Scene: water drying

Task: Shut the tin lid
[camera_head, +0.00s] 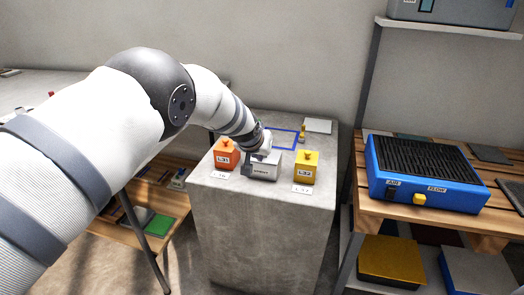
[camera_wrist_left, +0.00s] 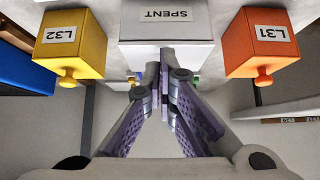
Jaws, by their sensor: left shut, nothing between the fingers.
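A grey tin labelled SPENT (camera_head: 262,172) stands on the concrete pedestal between an orange box and a yellow box. In the left wrist view its labelled face (camera_wrist_left: 165,24) is straight ahead. My left gripper (camera_head: 262,152) is over the tin's top in the head view and hides part of it. In the left wrist view the purple-padded fingers (camera_wrist_left: 164,75) are together, with nothing between them, and overlap the tin's lower edge. I cannot tell whether they touch the tin. The lid's position is not clear. My right gripper does not show.
The orange L31 box (camera_head: 226,156) and yellow L32 box (camera_head: 305,168), both with knobs, stand close on either side. A blue outline (camera_head: 285,134) and a pale plate (camera_head: 318,126) lie behind on the pedestal (camera_head: 255,235). A blue AIR FLOW unit (camera_head: 420,175) is on a rack at right.

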